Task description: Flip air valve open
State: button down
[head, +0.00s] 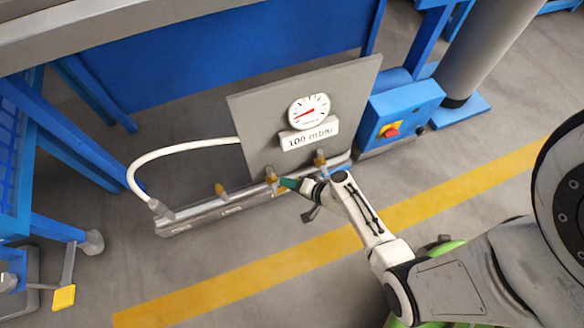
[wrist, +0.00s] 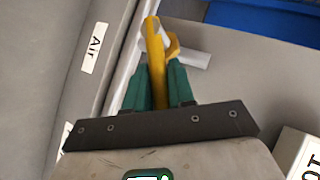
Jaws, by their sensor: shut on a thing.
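A yellow valve handle (wrist: 154,38) runs up between the two green fingers of my gripper (wrist: 160,78) in the wrist view. The fingers are closed on its lower part, and its upper end sticks out beyond the tips. A white label reading "Air" (wrist: 95,48) sits on the grey surface to the left. In the head view my gripper (head: 286,183) reaches from the right to the middle yellow valve (head: 271,177) on the metal rail. The fingers hide part of that valve in the head view.
Other yellow valves stand left (head: 221,190) and right (head: 320,160) on the rail (head: 195,217). Behind is a grey panel (head: 252,115) with a gauge (head: 308,111) and a "100 mbar" sign (head: 309,135). A white hose (head: 165,150) arches left. A blue box (head: 400,108) stands right.

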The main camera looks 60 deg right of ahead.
jog(key=shift+w+a+r+n+g+h+p, duration=0.1)
jog(key=shift+a+r+n+g+h+p, duration=0.1)
jog(key=shift+r+n+g+h+p, duration=0.45)
jog(key=shift+f+m, duration=0.25)
jog(key=shift+f, duration=0.05)
jog(key=c, duration=1.1)
grip_release()
jog(key=shift+o, duration=0.2)
jog(key=shift+f+y, duration=0.1)
jog(key=shift+y, duration=0.15)
